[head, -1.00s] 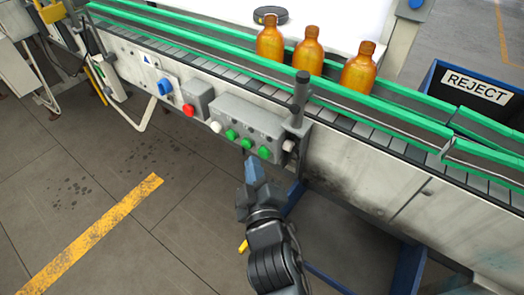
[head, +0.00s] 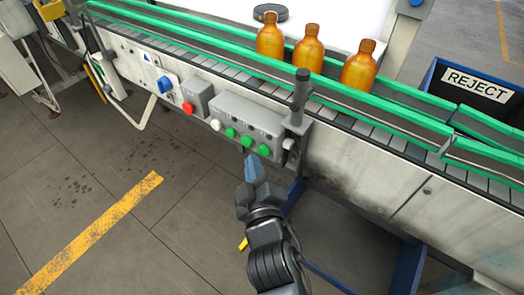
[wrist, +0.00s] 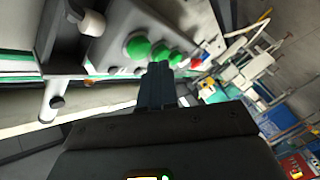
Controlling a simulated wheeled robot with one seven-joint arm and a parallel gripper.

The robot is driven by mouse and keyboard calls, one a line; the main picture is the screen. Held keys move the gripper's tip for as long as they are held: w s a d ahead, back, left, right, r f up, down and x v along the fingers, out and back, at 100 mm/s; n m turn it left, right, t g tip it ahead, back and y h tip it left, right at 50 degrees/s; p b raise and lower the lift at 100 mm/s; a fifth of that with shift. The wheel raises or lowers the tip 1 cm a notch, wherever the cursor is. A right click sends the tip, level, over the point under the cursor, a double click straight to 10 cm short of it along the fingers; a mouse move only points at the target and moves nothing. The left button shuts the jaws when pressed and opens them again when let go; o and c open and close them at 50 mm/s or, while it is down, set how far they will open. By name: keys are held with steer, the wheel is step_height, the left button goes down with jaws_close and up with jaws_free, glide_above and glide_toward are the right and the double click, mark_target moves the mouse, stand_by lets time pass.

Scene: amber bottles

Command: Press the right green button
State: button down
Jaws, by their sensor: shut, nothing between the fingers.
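The right green button (head: 264,150) is the rightmost of three green buttons on a grey control box on the conveyor's side. In the wrist view it is the largest and nearest green button (wrist: 138,46). My gripper (head: 250,158) is shut and empty, its blue-grey fingertips just below the box, slightly left of the right button. In the wrist view the fingertips (wrist: 158,68) point at the row of buttons. I cannot tell how wide the gap to the box is. The middle green button (head: 247,142) and left green button (head: 231,132) are also visible.
A white button (head: 216,125) and a red button (head: 187,107) sit further left, and a dark post (head: 301,90) rises at the box's right end. Several things stand above: amber bottles (head: 308,55) on the conveyor and a reject bin (head: 470,95) at right. The floor in front is clear.

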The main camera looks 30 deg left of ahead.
steer(key=shift+w, duration=0.2)
stand_by(0.7)
steer(key=shift+w+p, duration=0.25)
steer(key=shift+p, duration=0.25)
steer(key=shift+w+d+p, duration=0.1)
steer(key=shift+w+p, duration=0.35)
steer(key=shift+p, duration=0.05)
stand_by(0.8)
steer(key=shift+s+b, duration=0.9)
steer(key=shift+b, duration=0.15)
